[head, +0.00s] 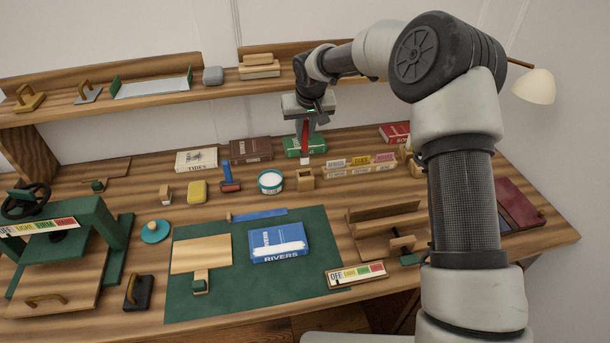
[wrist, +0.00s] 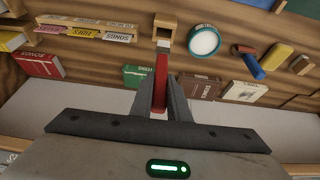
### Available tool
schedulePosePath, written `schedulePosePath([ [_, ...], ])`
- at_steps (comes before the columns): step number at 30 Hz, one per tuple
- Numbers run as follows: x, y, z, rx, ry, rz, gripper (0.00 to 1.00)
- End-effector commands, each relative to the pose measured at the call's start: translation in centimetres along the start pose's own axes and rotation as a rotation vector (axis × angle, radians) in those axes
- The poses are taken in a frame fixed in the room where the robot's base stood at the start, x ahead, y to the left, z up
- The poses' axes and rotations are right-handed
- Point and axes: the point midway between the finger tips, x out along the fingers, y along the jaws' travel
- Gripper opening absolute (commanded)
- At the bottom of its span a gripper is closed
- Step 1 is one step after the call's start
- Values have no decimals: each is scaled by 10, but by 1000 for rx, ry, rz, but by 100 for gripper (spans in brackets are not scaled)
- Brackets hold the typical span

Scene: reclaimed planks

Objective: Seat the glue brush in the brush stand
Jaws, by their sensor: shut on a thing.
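The glue brush (head: 305,146) has a red handle and a pale tip. My gripper (head: 305,132) is shut on its handle and holds it tip-down above the back of the desk. The wrist view also shows the red brush (wrist: 160,82) between the fingers of my gripper (wrist: 162,92). The brush stand (head: 305,181) is a small wooden block with a square opening, standing just below the brush in the head view. In the wrist view the stand (wrist: 165,24) lies just beyond the pale tip. The brush is apart from the stand; its exact height above it is unclear.
A white glue pot with a teal rim (head: 270,182) stands just left of the stand. A rack of small labelled blocks (head: 358,172) is close on its right. A shelf (head: 200,97) runs along the wall above.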

Motion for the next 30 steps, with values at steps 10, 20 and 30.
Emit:
schedulePosePath([
  [10, 46, 0, 20, 1, -3, -1, 0],
  [20, 84, 0, 36, -1, -2, 0, 0],
  [30, 87, 0, 37, 0, -1, 0, 0],
])
